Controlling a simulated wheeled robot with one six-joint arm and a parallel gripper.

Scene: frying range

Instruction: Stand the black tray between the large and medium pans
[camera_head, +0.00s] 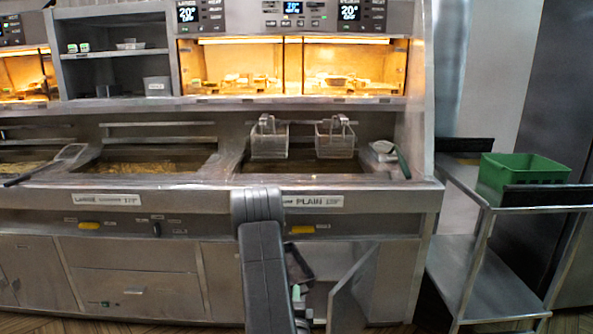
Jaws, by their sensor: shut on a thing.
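A dark, tilted tray-like shape, which looks like the black tray (301,264), shows just right of my grey arm, low in front of the fryer cabinets. My arm hides its left part. My gripper (300,298) is mostly hidden beside and behind the arm; it appears shut on the black tray, but the fingertips are not clear. The fryer has a wide left pan (150,167) with golden contents and a right pan (312,167) under two hanging baskets.
An angled metal panel, like an open cabinet door (352,286), stands right of the tray. A steel trolley (497,297) with a green crate (523,170) stands at the right. Wire baskets (269,141) hang above the right pan. A heated display (290,68) is above.

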